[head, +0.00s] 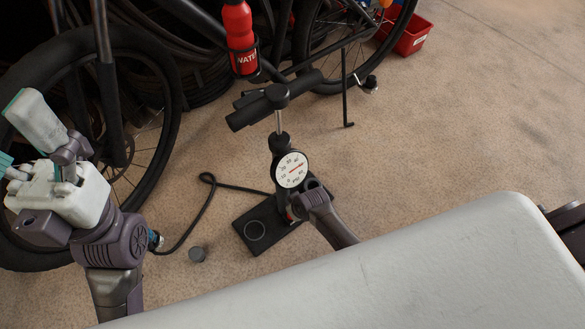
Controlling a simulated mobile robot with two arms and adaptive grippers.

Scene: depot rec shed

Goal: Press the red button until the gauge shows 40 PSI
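A black floor pump (279,143) stands upright on a flat black base (262,226). Its round white gauge (291,170) faces me, tilted, with a red needle across the dial; the reading is too small to tell. A small red spot (290,213) shows low on the pump, partly covered; I cannot tell if it is the button. My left gripper (22,142) is at the far left, its pale, teal-edged fingers apart and empty, away from the pump. A purple-grey part of mine reaches the pump just below the gauge; I cannot make out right fingertips there.
A bicycle with a black wheel (148,128) and a red bottle (239,38) stands behind the pump. A black hose (194,215) curls leftward on the floor near a small grey cap (197,254). A red bin (411,38) stands at the back. The floor at right is clear.

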